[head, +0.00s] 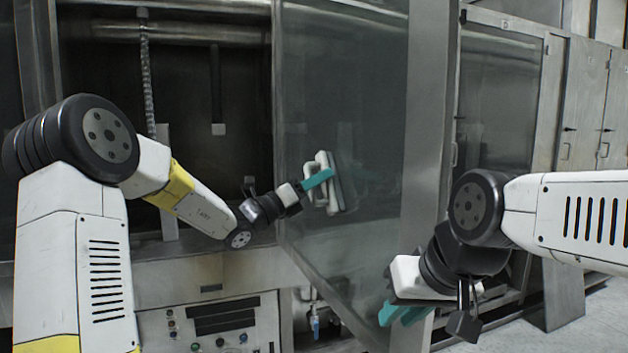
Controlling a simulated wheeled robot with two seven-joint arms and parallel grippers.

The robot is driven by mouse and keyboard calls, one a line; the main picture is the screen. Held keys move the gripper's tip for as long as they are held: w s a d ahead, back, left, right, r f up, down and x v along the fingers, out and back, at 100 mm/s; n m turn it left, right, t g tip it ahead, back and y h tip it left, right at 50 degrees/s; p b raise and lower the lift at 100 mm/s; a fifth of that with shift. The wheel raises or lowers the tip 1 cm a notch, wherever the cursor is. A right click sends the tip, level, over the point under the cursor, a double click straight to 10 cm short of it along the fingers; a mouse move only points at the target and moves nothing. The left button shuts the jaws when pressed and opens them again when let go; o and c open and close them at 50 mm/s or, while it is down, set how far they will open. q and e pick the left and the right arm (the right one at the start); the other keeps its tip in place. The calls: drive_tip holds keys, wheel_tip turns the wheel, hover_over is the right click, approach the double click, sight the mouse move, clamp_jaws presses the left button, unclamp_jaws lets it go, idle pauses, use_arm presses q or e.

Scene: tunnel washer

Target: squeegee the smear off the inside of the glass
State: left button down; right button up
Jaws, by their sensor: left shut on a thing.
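The glass (345,80) is a tall tinted pane that stands open at the centre, edged by a metal frame. The squeegee (334,190), with a pale handle and a grey head, is against or very near the pane. My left gripper (318,179), with teal fingers, is shut on the squeegee's handle. A faint lighter patch on the glass around the squeegee may be the smear (362,172); its edges are unclear. My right gripper (404,314) is low at the centre right, in front of the pane's frame. Its teal fingers appear apart with nothing between them.
A metal post (430,130) stands right of the glass. Cabinets (590,100) line the right, with open floor below.

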use_arm(q)
drive_tip(key=shift+s+d, duration=0.55)
drive_tip(key=shift+s, duration=0.65)
drive_tip(key=shift+s+d, duration=0.5)
drive_tip(key=shift+s, duration=0.7)
drive_tip(key=shift+s+d, duration=0.55)
drive_tip(key=shift+s, duration=0.65)
drive_tip(key=s+a, duration=0.2)
drive_tip(key=a, duration=0.3)
drive_tip(key=shift+s+a, duration=0.15)
drive_tip(key=shift+a, duration=0.15)
drive_tip(key=shift+a, duration=0.1)
drive_tip(key=shift+s+a, duration=0.3)
drive_tip(key=shift+a, duration=0.35)
drive_tip(key=shift+s+a, duration=0.3)
drive_tip(key=shift+a, duration=0.3)
